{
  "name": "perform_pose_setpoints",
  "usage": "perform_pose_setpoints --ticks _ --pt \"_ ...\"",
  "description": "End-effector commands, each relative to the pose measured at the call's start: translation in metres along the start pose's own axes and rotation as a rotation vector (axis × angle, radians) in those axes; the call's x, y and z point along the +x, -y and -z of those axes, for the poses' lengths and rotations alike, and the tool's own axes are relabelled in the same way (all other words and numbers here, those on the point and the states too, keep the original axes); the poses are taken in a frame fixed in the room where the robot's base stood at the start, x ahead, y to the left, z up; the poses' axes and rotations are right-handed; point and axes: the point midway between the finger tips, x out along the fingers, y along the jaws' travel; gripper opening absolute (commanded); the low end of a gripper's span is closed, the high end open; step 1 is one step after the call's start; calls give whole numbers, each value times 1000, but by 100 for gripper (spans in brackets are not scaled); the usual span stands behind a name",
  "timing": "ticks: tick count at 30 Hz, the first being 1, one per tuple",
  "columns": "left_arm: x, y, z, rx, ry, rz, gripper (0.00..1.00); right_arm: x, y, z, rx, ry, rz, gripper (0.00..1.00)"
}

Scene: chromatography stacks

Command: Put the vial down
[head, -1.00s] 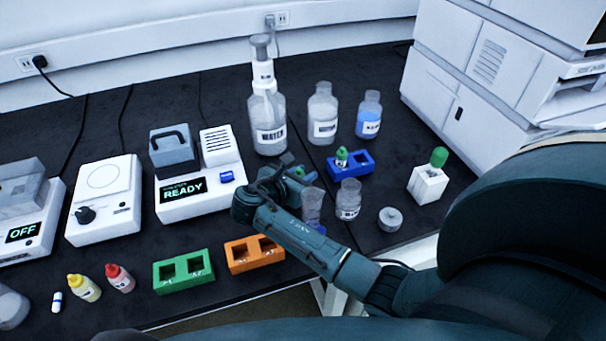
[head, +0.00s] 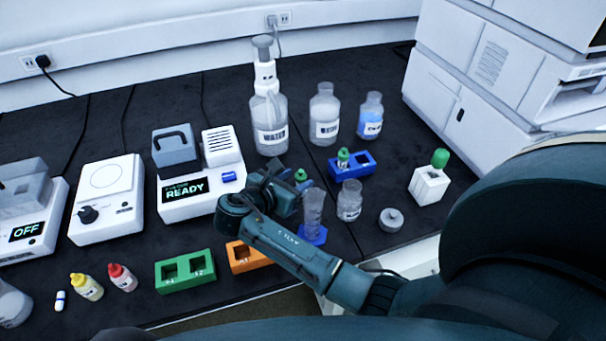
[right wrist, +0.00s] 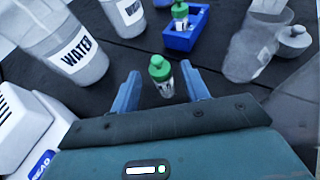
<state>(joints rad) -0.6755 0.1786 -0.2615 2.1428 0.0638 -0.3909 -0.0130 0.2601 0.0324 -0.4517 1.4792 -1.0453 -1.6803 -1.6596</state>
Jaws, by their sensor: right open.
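A small vial with a green cap (head: 301,175) stands on the dark bench, partly hidden by my right gripper in the head view. In the right wrist view the vial (right wrist: 161,77) is upright between and slightly beyond the two fingertips, with gaps on both sides. My right gripper (right wrist: 162,88) is open and appears to hold nothing; it also shows in the head view (head: 291,186). A second green-capped vial (head: 343,156) sits in the blue rack (head: 364,166) behind and to the right. My left gripper is not in view.
The water bottle (head: 269,120) stands behind the vial, and the READY device (head: 200,190) is to the left. A graduated cylinder (head: 313,212) and a clear bottle (head: 349,203) stand close on the right. The green rack (head: 185,287) and orange rack (head: 240,262) are in front.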

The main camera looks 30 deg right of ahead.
Motion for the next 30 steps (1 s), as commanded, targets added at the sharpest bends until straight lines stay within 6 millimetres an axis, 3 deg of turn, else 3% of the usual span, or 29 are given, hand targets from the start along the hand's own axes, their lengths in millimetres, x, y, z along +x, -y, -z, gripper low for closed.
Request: perform_pose_setpoints --ticks 6,12,30 --pt "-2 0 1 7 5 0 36 -47 0 0 0 -2 -2 46" --pt "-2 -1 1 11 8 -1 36 -70 0 0 0 -1 0 46" --pt "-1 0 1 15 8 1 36 -74 0 0 -1 0 0 46"
